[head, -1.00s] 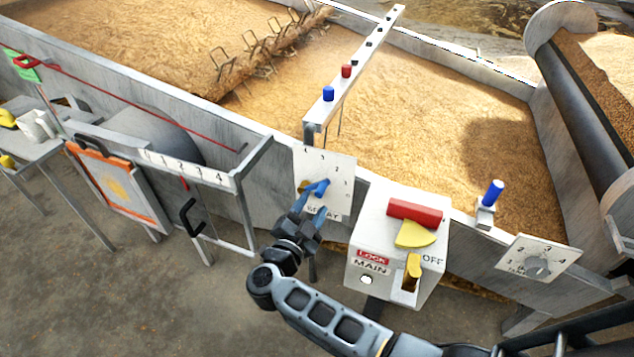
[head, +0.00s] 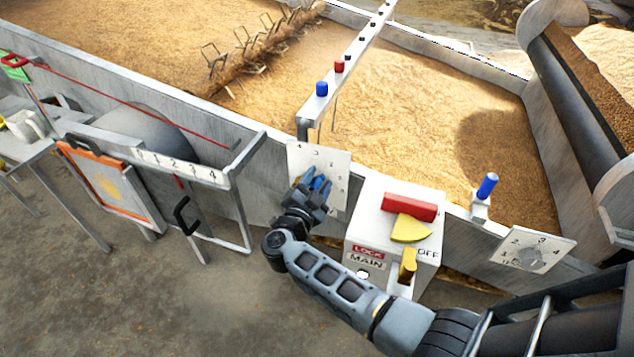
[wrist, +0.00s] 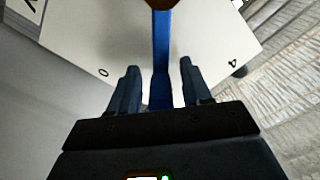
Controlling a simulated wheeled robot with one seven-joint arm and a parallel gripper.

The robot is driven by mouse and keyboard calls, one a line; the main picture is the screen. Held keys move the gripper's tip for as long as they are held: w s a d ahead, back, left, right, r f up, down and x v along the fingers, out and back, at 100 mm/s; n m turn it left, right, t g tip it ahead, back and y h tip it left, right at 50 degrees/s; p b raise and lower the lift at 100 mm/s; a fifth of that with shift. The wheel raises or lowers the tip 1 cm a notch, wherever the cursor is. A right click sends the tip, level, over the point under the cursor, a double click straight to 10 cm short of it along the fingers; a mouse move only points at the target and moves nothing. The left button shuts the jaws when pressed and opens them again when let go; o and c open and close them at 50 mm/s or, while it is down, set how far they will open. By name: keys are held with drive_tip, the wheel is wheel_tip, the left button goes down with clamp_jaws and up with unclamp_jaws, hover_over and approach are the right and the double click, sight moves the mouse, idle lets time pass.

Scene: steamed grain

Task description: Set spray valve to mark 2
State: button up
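A white dial plate (head: 332,160) with numbers stands on the near trough wall, left of the white main box. It carries a blue valve lever (head: 318,184). My gripper (head: 314,188) is at this lever and covers much of it in the head view. In the wrist view the blue lever (wrist: 161,50) runs between my two open fingers (wrist: 159,85), with a gap on each side. The plate (wrist: 110,45) shows a 0 at left and a 4 at right. A brown part sits at the lever's top. Which mark it points to cannot be told.
The main box (head: 376,226) with a red bar, yellow wedge and yellow handle stands close right of my gripper. Another dial plate (head: 548,242) is farther right, near a blue-topped lever (head: 487,186). A metal frame with an orange-edged panel (head: 72,160) is at left.

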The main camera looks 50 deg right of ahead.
clamp_jaws()
idle(0.4)
drive_tip(key=shift+w+r+n+p, duration=0.1)
drive_tip(key=shift+r+n+p, duration=0.2)
drive_tip(key=shift+p, duration=0.3)
drive_tip(key=shift+w+a, duration=0.1)
drive_tip(key=shift+o, duration=0.2)
unclamp_jaws()
